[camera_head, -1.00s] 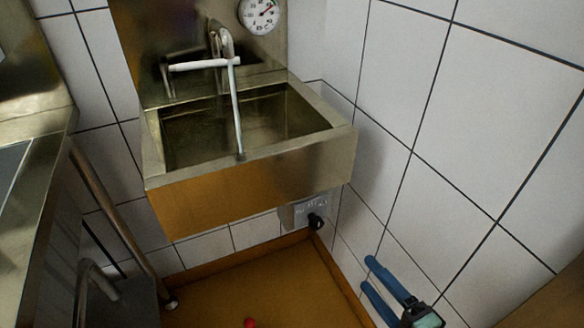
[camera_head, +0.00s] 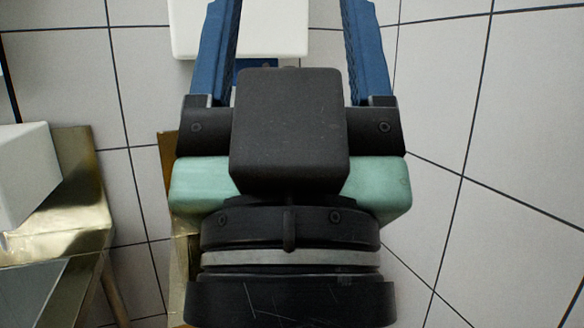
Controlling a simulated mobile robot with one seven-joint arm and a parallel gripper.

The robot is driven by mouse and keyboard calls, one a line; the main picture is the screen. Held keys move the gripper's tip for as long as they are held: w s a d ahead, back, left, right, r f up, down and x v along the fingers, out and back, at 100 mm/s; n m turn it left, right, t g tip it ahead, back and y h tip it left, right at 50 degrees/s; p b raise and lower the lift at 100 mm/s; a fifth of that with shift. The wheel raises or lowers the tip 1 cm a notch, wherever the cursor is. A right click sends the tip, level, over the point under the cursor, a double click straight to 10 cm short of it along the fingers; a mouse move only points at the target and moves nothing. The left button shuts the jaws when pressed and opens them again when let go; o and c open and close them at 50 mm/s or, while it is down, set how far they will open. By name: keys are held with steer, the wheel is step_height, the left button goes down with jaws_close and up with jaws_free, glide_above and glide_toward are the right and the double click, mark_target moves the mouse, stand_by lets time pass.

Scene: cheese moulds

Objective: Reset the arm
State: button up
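My gripper (camera_head: 290,30) fills the middle of the head view, seen from behind. Its two blue fingers point up the picture and are spread wide apart. The fingertips run out of the top of the frame. No held thing shows between the parts of the fingers in view. The black and teal gripper body hides much of the scene behind it.
A white block-like thing (camera_head: 268,38) shows at the top, behind the fingers. Another white block (camera_head: 22,178) is at the left edge by a steel counter (camera_head: 85,190). White tiled wall (camera_head: 520,120) fills the right side.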

step_height(320, 180, up, 22)
steer(key=p, duration=2)
steer(key=shift+r, duration=0.25)
